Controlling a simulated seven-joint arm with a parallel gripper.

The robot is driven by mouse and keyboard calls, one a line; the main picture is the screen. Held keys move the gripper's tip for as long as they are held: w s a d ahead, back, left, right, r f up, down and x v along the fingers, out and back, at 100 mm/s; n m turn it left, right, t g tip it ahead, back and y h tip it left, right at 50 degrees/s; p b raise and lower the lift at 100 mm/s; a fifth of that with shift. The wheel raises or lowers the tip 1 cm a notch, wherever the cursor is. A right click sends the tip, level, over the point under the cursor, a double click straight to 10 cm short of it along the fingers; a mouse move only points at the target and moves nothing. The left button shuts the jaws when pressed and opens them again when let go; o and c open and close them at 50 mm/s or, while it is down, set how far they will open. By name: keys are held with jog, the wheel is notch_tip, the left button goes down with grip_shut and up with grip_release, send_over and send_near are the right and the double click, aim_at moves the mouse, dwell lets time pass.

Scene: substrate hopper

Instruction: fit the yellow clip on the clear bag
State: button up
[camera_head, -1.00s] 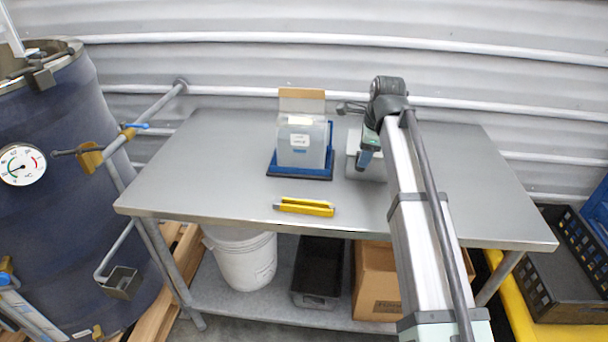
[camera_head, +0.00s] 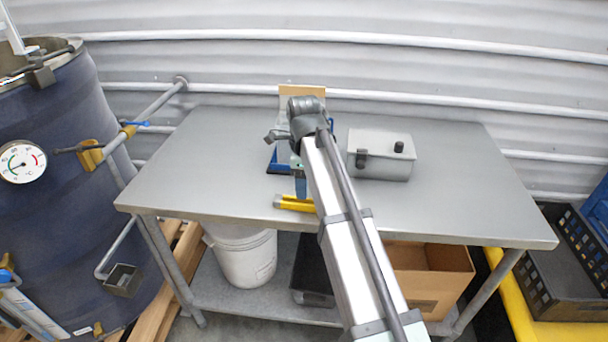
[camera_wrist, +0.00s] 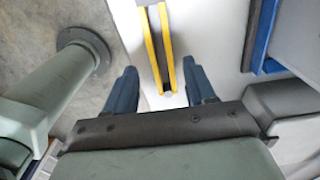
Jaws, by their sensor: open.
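The yellow clip (camera_head: 296,203) lies on the metal table near its front edge, partly hidden by my arm. In the wrist view the clip (camera_wrist: 149,50) shows as two yellow bars with a dark gap, between and beyond my fingertips. My gripper (camera_wrist: 158,78) is open, its two blue fingers apart and not touching the clip. In the head view my gripper (camera_head: 300,185) is mostly hidden behind the arm, near the clip. The clear bag stands on a blue holder (camera_head: 277,166) behind my wrist; the arm hides most of it, and its tan top (camera_head: 302,90) shows above.
A grey lidded box (camera_head: 381,155) sits right of my arm on the table (camera_head: 460,190). The table's left and right parts are clear. A white bucket (camera_head: 243,258) and an open cardboard box (camera_head: 425,262) are below. A blue drum (camera_head: 65,190) stands at left.

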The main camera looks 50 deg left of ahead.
jog(key=shift+f, duration=2.95)
jog(key=c, duration=0.6)
jog(key=shift+r, duration=0.1)
jog(key=shift+c, duration=0.3)
notch_tip(320, 180, up, 9)
